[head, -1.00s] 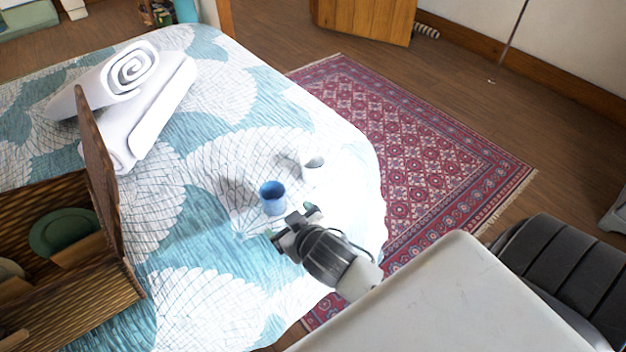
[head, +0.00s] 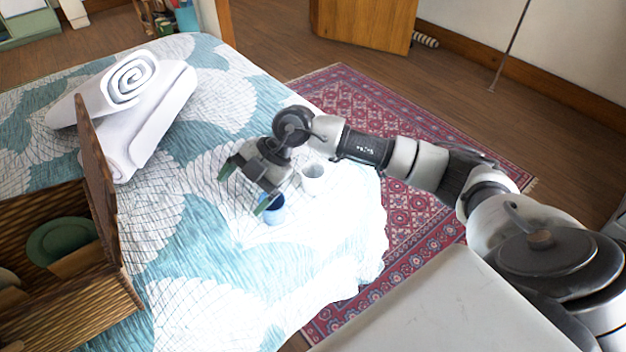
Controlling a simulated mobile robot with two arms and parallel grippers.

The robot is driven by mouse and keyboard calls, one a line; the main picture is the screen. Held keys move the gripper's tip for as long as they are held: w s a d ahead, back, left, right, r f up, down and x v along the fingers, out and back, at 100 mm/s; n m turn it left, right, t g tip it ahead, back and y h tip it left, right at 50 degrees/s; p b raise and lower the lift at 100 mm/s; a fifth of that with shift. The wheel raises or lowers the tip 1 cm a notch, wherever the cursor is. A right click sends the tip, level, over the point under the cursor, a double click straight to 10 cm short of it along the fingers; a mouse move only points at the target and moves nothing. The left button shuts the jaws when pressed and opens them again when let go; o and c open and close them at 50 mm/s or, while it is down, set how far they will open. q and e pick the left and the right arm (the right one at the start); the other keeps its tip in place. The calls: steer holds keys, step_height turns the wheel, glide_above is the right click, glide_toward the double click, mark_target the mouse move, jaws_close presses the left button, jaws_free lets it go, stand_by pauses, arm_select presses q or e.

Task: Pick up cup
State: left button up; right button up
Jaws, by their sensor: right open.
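A blue cup (head: 275,213) stands on the bed, partly hidden by my right gripper. A white cup (head: 313,179) stands on the bed just behind it to the right, close to my wrist. My right gripper (head: 246,187) is open and empty, with its fingers spread and pointing to the lower left. One finger overlaps the rim of the blue cup in the picture; I cannot tell whether it touches. The blue cup is not between the fingers. My left gripper is not in view.
The bed (head: 200,235) has a teal and white cover. A wicker basket (head: 100,315) with a raised lid holds green dishes (head: 62,240) at the left. White rolled and folded towels (head: 150,120) lie behind it. A red rug (head: 350,95) covers floor beyond the bed.

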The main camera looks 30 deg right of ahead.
steer(key=w+d+r+m+g+h, duration=0.15)
steer(key=d+m+h, duration=0.55)
steer(key=d, duration=1.1)
steer(key=n+h, duration=0.2)
glide_above(313, 177)
steer(key=s, duration=0.2)
steer(key=f, duration=0.5)
steer(key=shift+a, duration=0.4)
steer(key=f, duration=0.4)
steer(key=shift+a+f+b, duration=0.2)
steer(key=shift+f+b, duration=0.15)
steer(key=shift+b, duration=0.05)
steer(key=shift+w+f, duration=0.1)
steer(key=shift+f, duration=0.35)
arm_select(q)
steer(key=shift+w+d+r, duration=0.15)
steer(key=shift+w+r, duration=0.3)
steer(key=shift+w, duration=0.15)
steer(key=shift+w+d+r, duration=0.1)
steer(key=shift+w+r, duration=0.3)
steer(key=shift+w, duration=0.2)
arm_select(e)
steer(key=c, duration=1)
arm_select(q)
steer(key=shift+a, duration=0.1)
arm_select(e)
steer(key=shift+r, duration=0.15)
steer(key=shift+c, duration=0.2)
